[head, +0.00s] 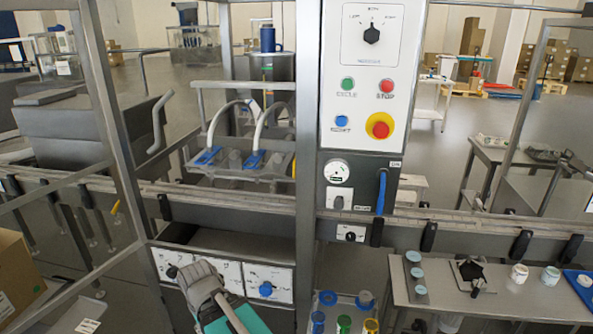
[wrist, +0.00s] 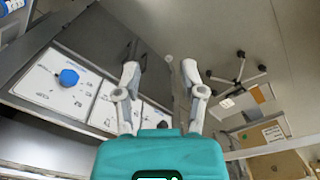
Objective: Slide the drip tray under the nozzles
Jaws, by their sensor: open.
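In the head view, two curved white hoses (head: 232,112) run down to blue-tipped nozzles (head: 207,156) on a metal frame above the conveyor rail. I cannot tell for certain which part is the drip tray. My gripper (head: 195,268) is low in front of the white control panels, below and nearer than the nozzles. Its grey fingers overlap one another in this view, with the teal body below. In the wrist view, my gripper (wrist: 160,75) has its two fingers apart, with nothing held between them. A dark surface and the white panels lie beyond the left finger.
A panel with a blue knob (head: 266,289) is right of my gripper. A steel upright (head: 306,110) and a switch box (head: 370,80) stand right of the nozzles. A side table (head: 440,305) at right carries small jars. A cardboard box (head: 20,280) is at lower left.

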